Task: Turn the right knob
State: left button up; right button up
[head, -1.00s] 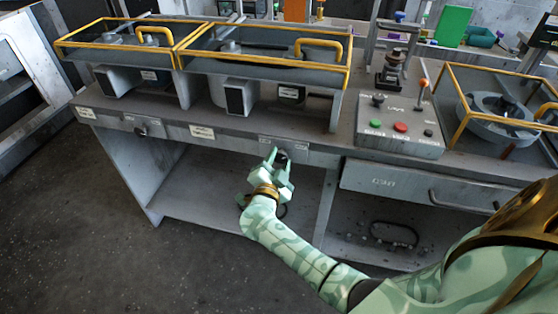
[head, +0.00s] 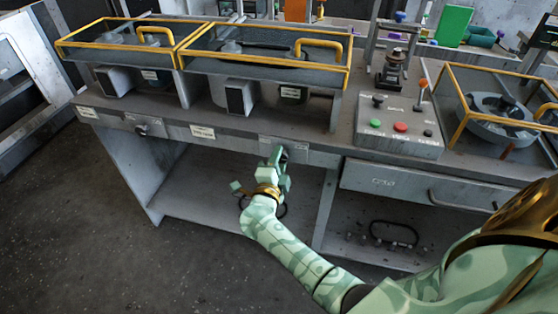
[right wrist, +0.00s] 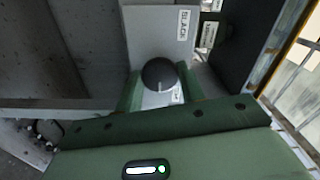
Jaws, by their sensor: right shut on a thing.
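The right knob (right wrist: 158,73) is a dark round knob with a pale pointer line, on the grey front panel of the bench. In the right wrist view it sits between the two green fingers of my right gripper (right wrist: 160,90), which is shut on it. In the head view my right gripper (head: 282,155) is at the panel's front edge and largely hides this knob. The left knob (head: 141,130) is on the same panel, farther left. My left gripper is not in view.
Above the panel stand yellow-framed guards (head: 265,62) over the housings. A control box (head: 400,126) with green and red buttons is to the right. A drawer (head: 420,187) is below it. Open shelf space lies under the knob panel.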

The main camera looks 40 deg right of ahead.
jog(key=m, duration=0.5)
jog(key=shift+f+b, duration=0.1)
jog(key=shift+b, duration=0.2)
jog(key=shift+m, duration=0.4)
jog(key=o, duration=1)
jog(key=shift+c, duration=0.2)
